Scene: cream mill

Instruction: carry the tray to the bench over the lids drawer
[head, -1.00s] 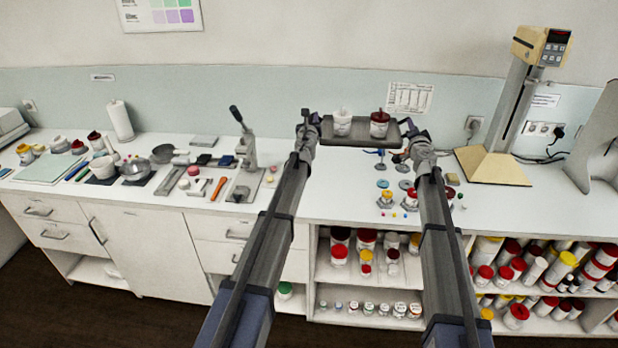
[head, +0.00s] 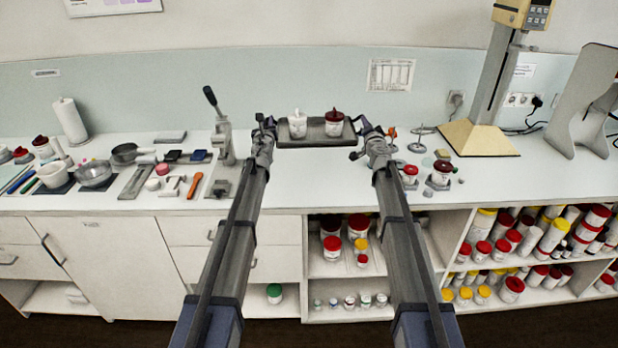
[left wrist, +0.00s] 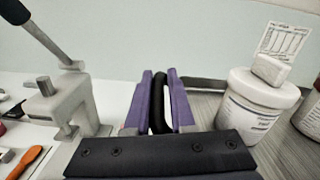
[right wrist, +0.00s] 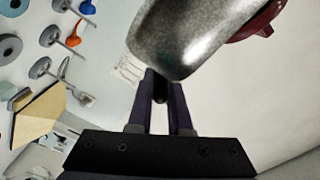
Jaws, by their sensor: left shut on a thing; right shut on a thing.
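The tray (head: 310,142) is dark grey and level, held between my two grippers over the rear of the bench (head: 300,180); whether it touches the bench I cannot tell. It carries a white-lidded jar (head: 297,124) and a dark-red-lidded jar (head: 334,122), both upright. My left gripper (head: 265,127) is shut on the tray's left end; in the left wrist view its purple fingers (left wrist: 160,105) close around a black handle. My right gripper (head: 370,133) is shut on the tray's right end, its handle mostly hidden. Drawers (head: 192,232) lie below the bench; their labels are unreadable.
A lever press (head: 222,140) stands just left of the tray. Right of my right arm are red-lidded jars (head: 440,174) and small stands. A tall beige-based machine (head: 480,138) is farther right. Bare bench lies between my arms.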

